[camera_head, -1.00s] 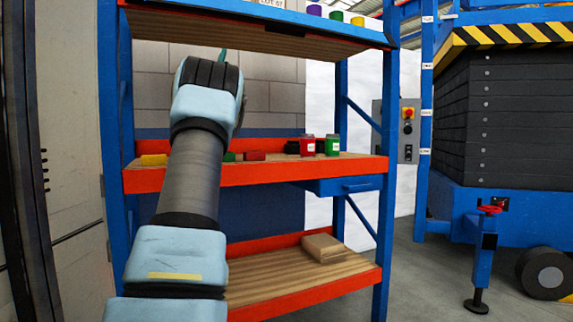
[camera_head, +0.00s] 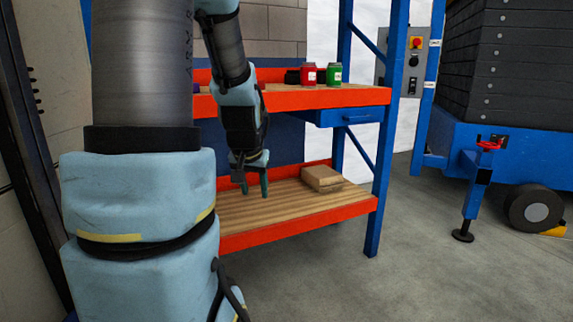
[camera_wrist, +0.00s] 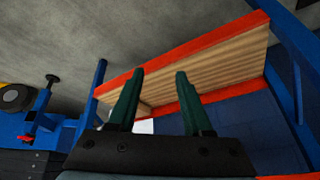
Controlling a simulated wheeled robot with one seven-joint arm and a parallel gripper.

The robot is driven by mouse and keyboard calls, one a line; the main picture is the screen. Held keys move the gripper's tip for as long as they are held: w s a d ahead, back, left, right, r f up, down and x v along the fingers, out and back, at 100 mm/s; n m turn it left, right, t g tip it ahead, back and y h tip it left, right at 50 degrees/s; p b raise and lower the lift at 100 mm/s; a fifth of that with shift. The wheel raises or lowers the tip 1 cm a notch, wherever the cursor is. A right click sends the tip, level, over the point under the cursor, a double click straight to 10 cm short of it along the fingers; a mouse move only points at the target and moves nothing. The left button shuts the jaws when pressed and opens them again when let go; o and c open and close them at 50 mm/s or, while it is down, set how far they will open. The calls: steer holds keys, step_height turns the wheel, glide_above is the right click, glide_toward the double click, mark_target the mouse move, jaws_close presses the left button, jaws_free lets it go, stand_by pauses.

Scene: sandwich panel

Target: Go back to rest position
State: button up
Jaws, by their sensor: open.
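My gripper (camera_head: 255,187) hangs pointing down in front of the shelf rack, below the middle shelf (camera_head: 330,97) and above the left part of the lower shelf (camera_head: 262,206). Its two dark green fingers are apart with nothing between them. In the wrist view my gripper (camera_wrist: 153,97) also shows open and empty, with the wooden lower shelf (camera_wrist: 215,62) beyond the fingertips. My arm covers the left side of the rack in the head view.
A cardboard box (camera_head: 321,179) lies on the lower shelf, right of my gripper. A red jar (camera_head: 308,74) and a green jar (camera_head: 334,73) stand on the middle shelf. A blue drawer (camera_head: 350,116) hangs below it. A blue lift (camera_head: 510,150) stands at right; open floor lies in front.

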steer(key=s+d+f+n+g, duration=0.1)
steer(key=s+f+g, duration=0.1)
steer(key=s, duration=0.5)
steer(key=s+f+n+g, duration=0.1)
steer(key=s+f+g, duration=0.1)
steer(key=s, duration=0.5)
step_height(320, 180, up, 22)
steer(key=p, duration=2.2)
steer(key=shift+w+f+m, duration=0.25)
steer(key=shift+w+m, duration=0.05)
steer(key=shift+d, duration=0.2)
